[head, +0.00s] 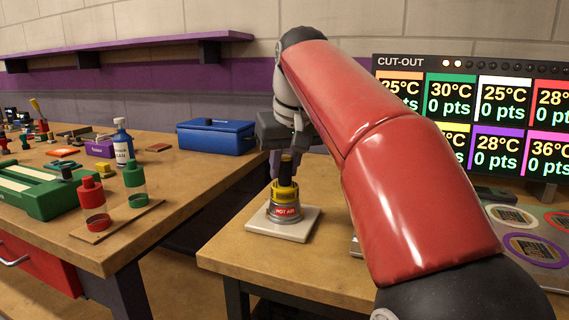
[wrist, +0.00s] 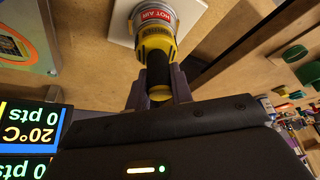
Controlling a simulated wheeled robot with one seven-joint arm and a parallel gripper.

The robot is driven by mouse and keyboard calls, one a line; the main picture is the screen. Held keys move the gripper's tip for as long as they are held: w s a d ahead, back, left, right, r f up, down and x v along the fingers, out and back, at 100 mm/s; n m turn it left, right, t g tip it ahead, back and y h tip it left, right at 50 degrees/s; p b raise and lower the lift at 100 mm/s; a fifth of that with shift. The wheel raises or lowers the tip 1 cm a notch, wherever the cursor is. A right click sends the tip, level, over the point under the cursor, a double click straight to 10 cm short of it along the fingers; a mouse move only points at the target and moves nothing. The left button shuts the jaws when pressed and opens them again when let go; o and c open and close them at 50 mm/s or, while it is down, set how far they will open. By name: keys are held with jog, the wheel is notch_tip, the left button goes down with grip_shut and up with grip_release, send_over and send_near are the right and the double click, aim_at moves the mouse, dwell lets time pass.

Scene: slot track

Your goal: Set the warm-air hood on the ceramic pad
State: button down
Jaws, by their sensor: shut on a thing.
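The warm-air hood (head: 285,205) is a grey bell with a red "HOT AIR" label, a yellow collar and a black handle. In the head view it stands upright on the pale square ceramic pad (head: 262,225), near the left part of the right-hand table. The hood also shows in the wrist view (wrist: 154,38), its bell over the white pad (wrist: 121,27). My gripper (wrist: 158,92) is shut on the hood's black handle, one finger on each side. In the head view my gripper (head: 286,165) comes down from above and partly hides behind my arm.
A screen (head: 470,120) with temperature tiles stands at the back right. Round coloured pads (head: 525,245) lie before it. The left bench holds a blue box (head: 216,137), a bottle (head: 122,145) and red and green bottles (head: 93,200). A gap separates the tables.

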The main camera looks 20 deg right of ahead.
jog(key=c, duration=1.1)
grip_release()
jog(key=shift+c, duration=0.2)
